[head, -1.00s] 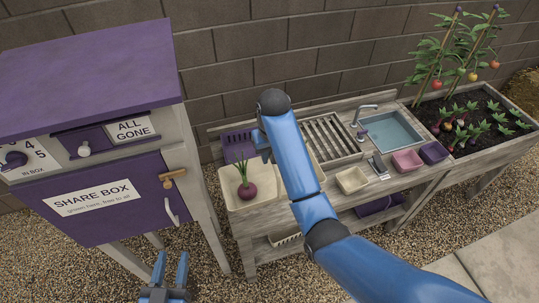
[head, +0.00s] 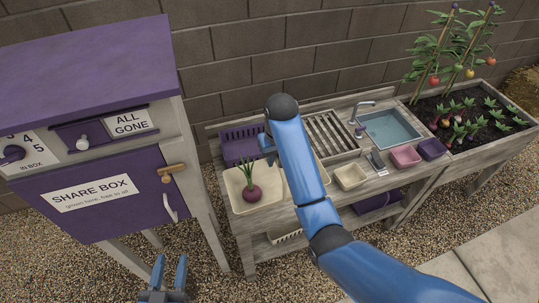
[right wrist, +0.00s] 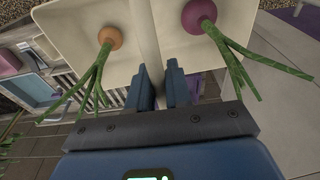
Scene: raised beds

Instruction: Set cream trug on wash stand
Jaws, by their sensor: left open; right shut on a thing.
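The cream trug (head: 234,186) is at the left end of the wooden wash stand (head: 250,232), just in front of a purple basket. It looks level; I cannot tell whether it bears on the top. A purple root with green leaves (head: 251,193) lies in its left compartment. The right wrist view shows the trug (right wrist: 75,17) with an orange root (right wrist: 111,38) in the other compartment, mostly hidden by my arm in the head view. My right gripper (right wrist: 158,88) is shut on the trug's middle divider. My left gripper (head: 169,272) is open and empty, low before the share box.
The purple basket (head: 242,150), a slatted rack (head: 330,133), a sink (head: 391,128) and small cream (head: 350,176), pink (head: 405,156) and purple (head: 433,148) tubs occupy the stand. The share box (head: 110,195) stands close on the left. A planted bed (head: 470,120) adjoins on the right.

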